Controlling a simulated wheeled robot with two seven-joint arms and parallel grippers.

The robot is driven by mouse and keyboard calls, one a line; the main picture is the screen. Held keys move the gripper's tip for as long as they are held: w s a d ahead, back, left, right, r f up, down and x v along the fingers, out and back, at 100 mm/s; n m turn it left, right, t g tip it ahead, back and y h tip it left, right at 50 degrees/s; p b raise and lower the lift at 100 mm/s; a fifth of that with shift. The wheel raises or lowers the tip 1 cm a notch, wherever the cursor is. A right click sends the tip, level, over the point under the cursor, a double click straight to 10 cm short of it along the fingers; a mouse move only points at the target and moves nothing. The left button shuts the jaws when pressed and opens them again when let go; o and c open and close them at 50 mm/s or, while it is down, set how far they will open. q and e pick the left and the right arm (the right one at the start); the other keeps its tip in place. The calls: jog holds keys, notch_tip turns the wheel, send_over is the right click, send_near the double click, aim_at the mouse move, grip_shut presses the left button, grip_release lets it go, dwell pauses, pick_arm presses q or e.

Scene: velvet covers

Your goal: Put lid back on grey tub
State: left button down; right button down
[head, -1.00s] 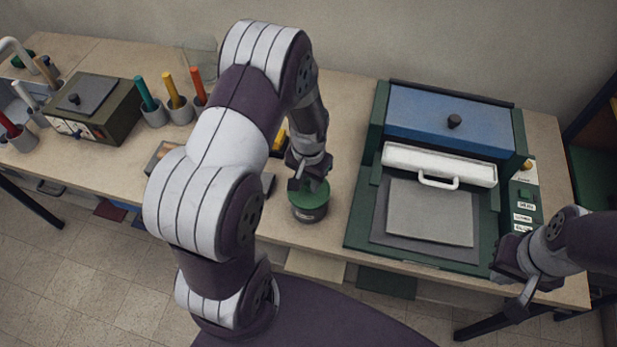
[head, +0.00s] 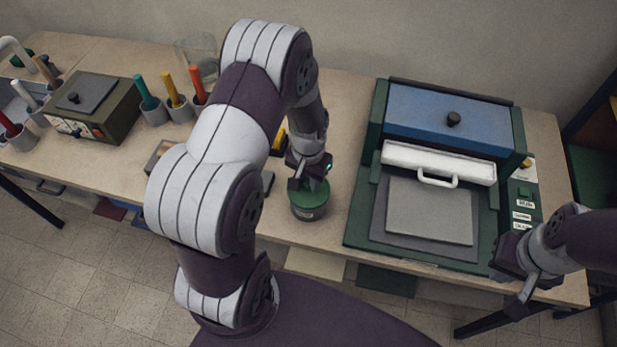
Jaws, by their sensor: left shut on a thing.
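The grey tub (head: 309,213) stands upright near the front edge of the bench, with a pale label on its side. The green lid (head: 311,196) is at its top, level as far as I can see; whether it is fully seated I cannot tell. My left gripper (head: 309,184) is right above the lid and shut on it, with its fingers partly hiding the lid's top. My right gripper (head: 509,289) is at the right front, over the bench's front edge and apart from the tub; its fingers are too unclear to judge.
A green press with a blue cover (head: 447,115) and grey plate (head: 430,212) stands right of the tub. Pots with coloured handles (head: 177,107) and a dark box (head: 95,105) stand at the left. My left arm hides part of the bench left of the tub.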

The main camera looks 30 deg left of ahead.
dwell(0.4)
pick_arm(q)
jog(key=shift+c, duration=1.6)
grip_release()
jog(key=shift+r, duration=0.1)
notch_tip(320, 180, up, 7)
jog(key=p, duration=0.6)
grip_shut()
jog(key=shift+f, duration=0.35)
